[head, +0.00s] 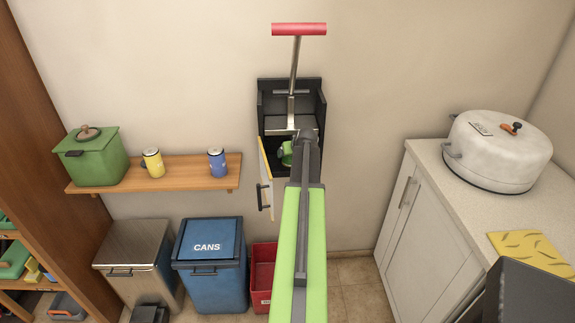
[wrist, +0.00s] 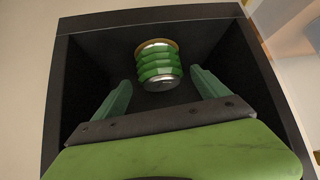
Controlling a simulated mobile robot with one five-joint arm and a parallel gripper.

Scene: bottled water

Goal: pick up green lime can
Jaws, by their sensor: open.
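The green lime can (wrist: 159,66) is inside a dark box-like compartment, seen in the wrist view near its upper middle. In the head view a small green part of the can (head: 286,153) shows inside the wall-mounted unit, partly hidden by my arm. My gripper (wrist: 157,88) is open, with its two green fingers pointing into the compartment. The can lies just beyond the fingertips, roughly centred between them; I cannot tell whether they reach around it.
The compartment belongs to a black wall-mounted can crusher (head: 290,100) with a red-handled lever (head: 299,29). Its door (head: 266,180) hangs open at left. Bins (head: 210,285) stand below.

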